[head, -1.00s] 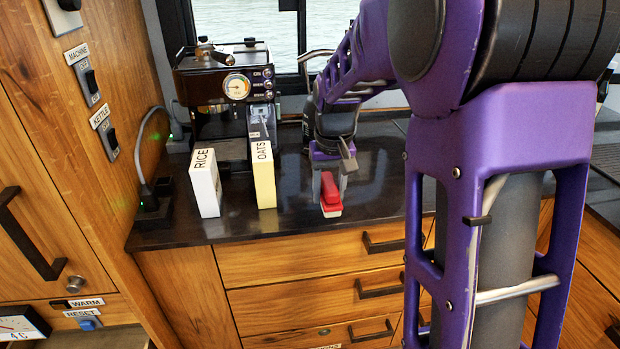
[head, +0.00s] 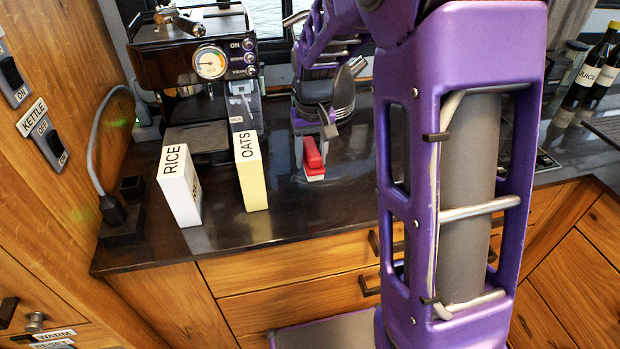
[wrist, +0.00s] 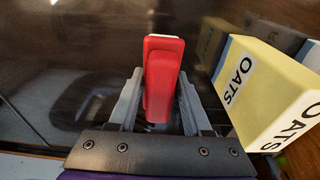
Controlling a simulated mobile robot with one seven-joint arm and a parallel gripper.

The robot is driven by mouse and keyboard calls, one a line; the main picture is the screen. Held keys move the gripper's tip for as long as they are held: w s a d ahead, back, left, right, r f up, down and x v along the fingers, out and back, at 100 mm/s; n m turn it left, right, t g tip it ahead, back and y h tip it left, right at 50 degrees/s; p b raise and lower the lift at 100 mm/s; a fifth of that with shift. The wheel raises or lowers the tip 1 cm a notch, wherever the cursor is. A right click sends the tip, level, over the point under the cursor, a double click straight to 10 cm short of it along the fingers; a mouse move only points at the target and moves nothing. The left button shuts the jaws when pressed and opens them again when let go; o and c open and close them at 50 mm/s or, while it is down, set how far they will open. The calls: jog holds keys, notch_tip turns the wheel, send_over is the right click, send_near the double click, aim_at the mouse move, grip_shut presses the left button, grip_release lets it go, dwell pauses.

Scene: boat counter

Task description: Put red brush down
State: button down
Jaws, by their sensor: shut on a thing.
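The red brush (head: 313,155) has a red handle and a pale bristle side facing down. It is at the dark counter (head: 350,200), right of the oats box, its pale underside at or very near the counter top. My gripper (head: 314,150) is shut on it from behind. In the wrist view the red brush (wrist: 162,80) lies between the two grey fingers of my gripper (wrist: 160,105). I cannot tell for sure whether the bristles touch the counter.
A yellow oats box (head: 250,172) and a white rice box (head: 180,187) stand left of the brush. A coffee machine (head: 195,75) is behind them. Dark bottles (head: 590,72) stand far right. The counter in front of the brush is clear.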

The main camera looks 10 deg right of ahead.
aim_at(312, 150)
jog(key=shift+f, duration=3.2)
jog(key=shift+f+b, duration=0.15)
jog(key=shift+b, duration=0.15)
jog(key=shift+c, duration=1.7)
grip_release()
jog(key=r, duration=0.4)
jog(key=s+r, duration=0.1)
jog(key=r, duration=0.3)
jog(key=r+p, duration=0.1)
jog(key=r, duration=0.3)
jog(key=shift+s+r, duration=0.15)
jog(key=shift+s, duration=0.05)
